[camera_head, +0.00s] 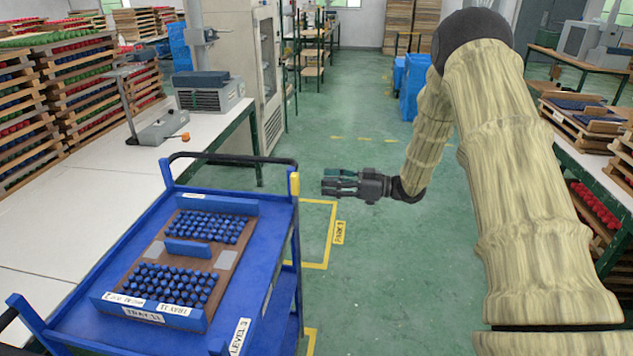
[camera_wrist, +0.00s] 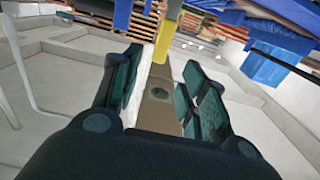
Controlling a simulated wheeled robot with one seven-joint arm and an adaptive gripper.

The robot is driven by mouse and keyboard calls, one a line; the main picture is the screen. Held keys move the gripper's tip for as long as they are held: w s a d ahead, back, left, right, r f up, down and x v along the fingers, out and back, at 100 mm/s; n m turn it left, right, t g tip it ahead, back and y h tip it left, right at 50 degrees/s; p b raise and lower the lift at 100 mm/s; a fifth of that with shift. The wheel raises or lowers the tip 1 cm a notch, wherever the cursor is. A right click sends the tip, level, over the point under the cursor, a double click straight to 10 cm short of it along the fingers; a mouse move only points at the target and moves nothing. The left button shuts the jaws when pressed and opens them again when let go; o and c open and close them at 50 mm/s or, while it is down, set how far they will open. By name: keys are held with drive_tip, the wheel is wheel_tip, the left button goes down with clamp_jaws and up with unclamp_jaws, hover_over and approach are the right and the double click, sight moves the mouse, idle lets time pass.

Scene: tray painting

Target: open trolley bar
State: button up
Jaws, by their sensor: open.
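The blue trolley (camera_head: 255,262) stands at the lower left in the head view, with a black handle rail (camera_head: 232,156) across its far end. A short upright yellow piece (camera_head: 294,184) sits at its far right corner; I cannot tell whether this is part of the trolley bar. My gripper (camera_head: 328,183) is open and empty, to the right of the yellow piece and apart from it, with its fingers pointing left. In the wrist view a yellow upright (camera_wrist: 167,38) shows beyond and between my open fingers (camera_wrist: 160,75). Nothing is between the pads.
A brown tray (camera_head: 174,234) with several blue knobs lies on the trolley top, between blue bars. A white workbench (camera_head: 60,225) stands to the left, and a grey cabinet (camera_head: 232,60) behind. Yellow floor marking (camera_head: 318,265) runs beside the trolley.

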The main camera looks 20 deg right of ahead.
drive_tip(key=shift+s+d, duration=0.35)
drive_tip(key=shift+d, duration=0.2)
drive_tip(key=shift+a, duration=0.1)
drive_tip(key=c, duration=0.5)
drive_tip(key=shift+a+r, duration=0.1)
drive_tip(key=shift+a, duration=0.15)
drive_tip(key=c, duration=0.3)
drive_tip(key=a+t+p, duration=0.1)
drive_tip(key=a+n+t+p, duration=0.1)
drive_tip(key=a, duration=0.1)
drive_tip(key=s+a+n+t+p, duration=0.1)
drive_tip(key=shift+s+a+r+h, duration=0.1)
drive_tip(key=shift+a+r+h, duration=0.2)
drive_tip(key=shift+h, duration=0.1)
clamp_jaws()
drive_tip(key=s+a+f+n+t+h+p, duration=0.2)
drive_tip(key=s+a+n+t+h+p, duration=0.4)
drive_tip(key=s+h, duration=0.45)
drive_tip(key=n+g+p, duration=0.1)
drive_tip(key=p, duration=0.6)
approach(296, 193)
drive_tip(key=shift+w+a+r, duration=0.45)
drive_tip(key=shift+w+a, duration=0.1)
drive_tip(key=shift+w, duration=0.5)
drive_tip(key=shift+w+a+r, duration=0.4)
drive_tip(key=shift+w+a, duration=0.15)
drive_tip(key=shift+w, duration=0.45)
drive_tip(key=shift+w+a+r, duration=0.45)
drive_tip(key=shift+w+a, duration=0.15)
drive_tip(key=shift+w, duration=0.45)
